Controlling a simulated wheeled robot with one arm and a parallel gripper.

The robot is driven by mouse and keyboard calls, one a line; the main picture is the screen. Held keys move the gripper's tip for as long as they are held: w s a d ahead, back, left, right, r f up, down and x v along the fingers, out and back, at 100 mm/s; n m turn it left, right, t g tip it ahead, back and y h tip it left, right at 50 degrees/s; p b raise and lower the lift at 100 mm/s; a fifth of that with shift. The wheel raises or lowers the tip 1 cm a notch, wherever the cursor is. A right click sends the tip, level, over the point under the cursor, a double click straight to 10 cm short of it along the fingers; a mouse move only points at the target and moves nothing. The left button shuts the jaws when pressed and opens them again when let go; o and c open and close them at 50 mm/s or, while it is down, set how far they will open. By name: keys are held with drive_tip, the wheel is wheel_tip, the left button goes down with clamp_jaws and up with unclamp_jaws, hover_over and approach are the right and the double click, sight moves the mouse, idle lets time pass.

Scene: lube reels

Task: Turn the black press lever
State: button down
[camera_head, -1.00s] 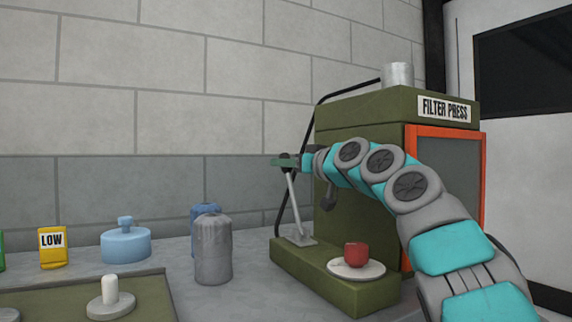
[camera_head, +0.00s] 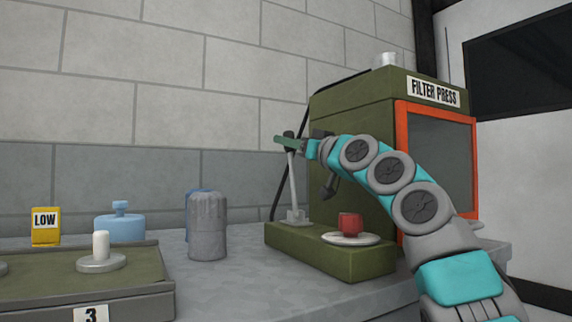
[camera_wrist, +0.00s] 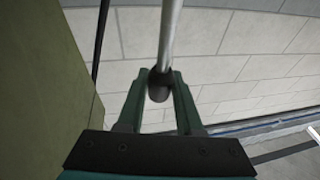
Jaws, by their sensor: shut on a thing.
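The press lever is a grey rod (camera_head: 293,182) rising from a small bracket on the base of the olive filter press (camera_head: 345,118), with a black knob at its top. It stands nearly upright. My gripper (camera_head: 289,140) is at the top of the lever, its green fingers shut around the knob. In the wrist view the black knob (camera_wrist: 159,87) sits between the two fingers of my gripper (camera_wrist: 159,76), with the rod running away from it. The fingers partly hide the knob in the head view.
A red cup (camera_head: 350,224) stands on a white plate (camera_head: 343,239) on the press base, below my arm. A grey canister (camera_head: 207,227), a light blue container (camera_head: 120,226) and a yellow LOW box (camera_head: 45,227) stand left. A tray (camera_head: 60,282) fills the left front.

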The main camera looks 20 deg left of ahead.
drive_tip(key=shift+s+d+f+y+b, duration=0.1)
drive_tip(key=shift+s+d+y+b, duration=0.6)
drive_tip(key=shift+b, duration=0.5)
drive_tip(key=shift+s+d+r, duration=0.15)
drive_tip(key=shift+d+r, duration=0.05)
drive_tip(key=shift+d, duration=0.05)
drive_tip(key=c, duration=0.6)
unclamp_jaws()
drive_tip(key=shift+b+v, duration=2.25)
drive_tip(key=shift+v, duration=1.65)
